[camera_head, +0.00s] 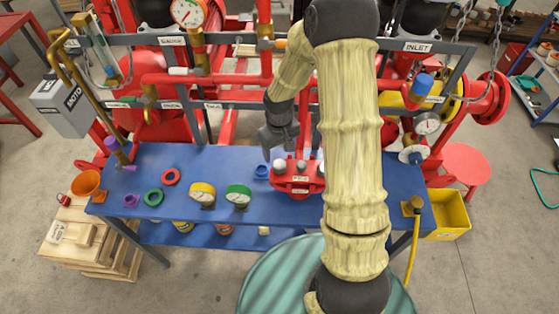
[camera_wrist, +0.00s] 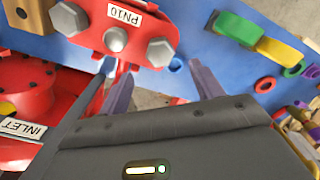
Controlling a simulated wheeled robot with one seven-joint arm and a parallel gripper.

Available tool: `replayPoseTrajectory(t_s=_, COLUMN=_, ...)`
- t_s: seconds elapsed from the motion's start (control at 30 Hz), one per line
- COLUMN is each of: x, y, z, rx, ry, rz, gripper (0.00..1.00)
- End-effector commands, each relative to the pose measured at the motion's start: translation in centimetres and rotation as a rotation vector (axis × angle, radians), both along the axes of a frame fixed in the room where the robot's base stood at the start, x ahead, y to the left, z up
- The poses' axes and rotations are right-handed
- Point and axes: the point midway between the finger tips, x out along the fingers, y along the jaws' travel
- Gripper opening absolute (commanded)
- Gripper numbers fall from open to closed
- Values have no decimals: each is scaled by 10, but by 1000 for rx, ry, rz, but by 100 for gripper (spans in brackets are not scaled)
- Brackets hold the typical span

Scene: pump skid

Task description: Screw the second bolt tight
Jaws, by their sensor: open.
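A red flange (camera_head: 299,184) labelled PN10 is at the middle back of the blue table, partly behind my arm. It fills the upper left of the wrist view (camera_wrist: 97,14). Three grey hex bolt heads show on it there: left (camera_wrist: 69,18), middle (camera_wrist: 115,39) and right (camera_wrist: 160,52). The outer two seem to stand out further than the middle one. Which is the second bolt, I cannot tell.
A blue ring (camera_head: 262,171) lies left of the flange. Red pipework (camera_head: 215,80) stands close behind. A yellow bin (camera_head: 449,213) stands right of the table.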

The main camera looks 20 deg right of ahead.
Motion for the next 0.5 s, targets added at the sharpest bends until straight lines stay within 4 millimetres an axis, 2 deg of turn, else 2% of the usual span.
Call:
replayPoseTrajectory(t_s=0.3, x=-1, y=1, z=-48, rx=0, ry=5, rz=2, gripper=66)
replayPoseTrajectory(t_s=0.5, x=0, y=1, z=-66, rx=0, ry=1, rz=2, gripper=66)
